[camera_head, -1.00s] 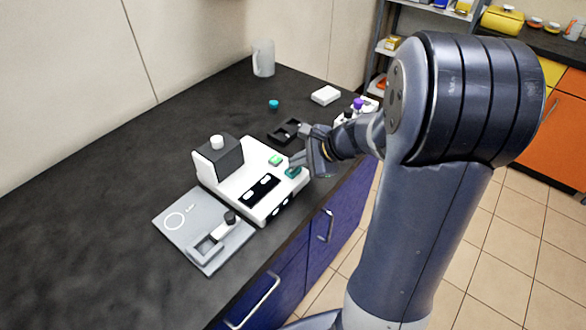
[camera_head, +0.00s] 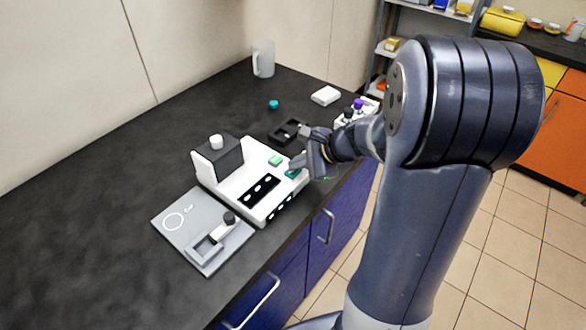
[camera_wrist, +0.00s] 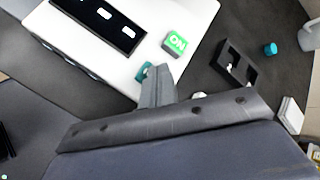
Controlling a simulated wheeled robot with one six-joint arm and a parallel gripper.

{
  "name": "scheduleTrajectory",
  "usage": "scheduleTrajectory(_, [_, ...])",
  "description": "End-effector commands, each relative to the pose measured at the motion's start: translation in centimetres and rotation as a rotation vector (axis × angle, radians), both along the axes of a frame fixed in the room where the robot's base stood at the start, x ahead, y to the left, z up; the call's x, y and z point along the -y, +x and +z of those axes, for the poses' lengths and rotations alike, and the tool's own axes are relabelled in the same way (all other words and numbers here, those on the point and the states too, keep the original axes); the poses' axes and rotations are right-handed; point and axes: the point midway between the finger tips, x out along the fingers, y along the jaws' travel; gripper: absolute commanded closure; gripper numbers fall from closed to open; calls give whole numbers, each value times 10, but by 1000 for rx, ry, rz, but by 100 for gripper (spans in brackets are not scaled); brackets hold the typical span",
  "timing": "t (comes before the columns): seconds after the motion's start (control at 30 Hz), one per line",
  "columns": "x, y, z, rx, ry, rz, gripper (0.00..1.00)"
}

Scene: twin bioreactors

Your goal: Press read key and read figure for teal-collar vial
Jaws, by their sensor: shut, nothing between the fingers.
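A white reader (camera_head: 232,188) sits on the dark counter, with a dark block and white knob at its rear left. Its black display (camera_head: 259,190) shows several small white marks; the display also shows in the wrist view (camera_wrist: 100,22), but I cannot read a figure. A green key (camera_head: 275,160) reads "ON" in the wrist view (camera_wrist: 175,43). A teal key (camera_head: 292,174) lies beside it, partly hidden by my gripper (camera_head: 297,163). My gripper is shut and empty, its tips at the teal key (camera_wrist: 144,71), apparently touching it. I cannot make out a teal-collar vial.
A grey plate (camera_head: 180,240) with a ring mark and a black-topped piece lies left of the reader. A black two-slot holder (camera_head: 289,131), a teal cap (camera_head: 273,104), a white box (camera_head: 325,95), a white rack with dark and purple caps, and a mug (camera_head: 263,58) stand behind.

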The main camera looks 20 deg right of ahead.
Motion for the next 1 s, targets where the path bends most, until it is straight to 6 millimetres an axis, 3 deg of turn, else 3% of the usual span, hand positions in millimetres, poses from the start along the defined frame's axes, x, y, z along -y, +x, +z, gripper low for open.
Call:
scheduleTrajectory(0.4, [0,0,17,1,0,1,100])
scheduleTrajectory(0.77, [0,0,17,0,0,0,100])
scheduleTrajectory(1.0, [0,0,37,1,0,-1,100])
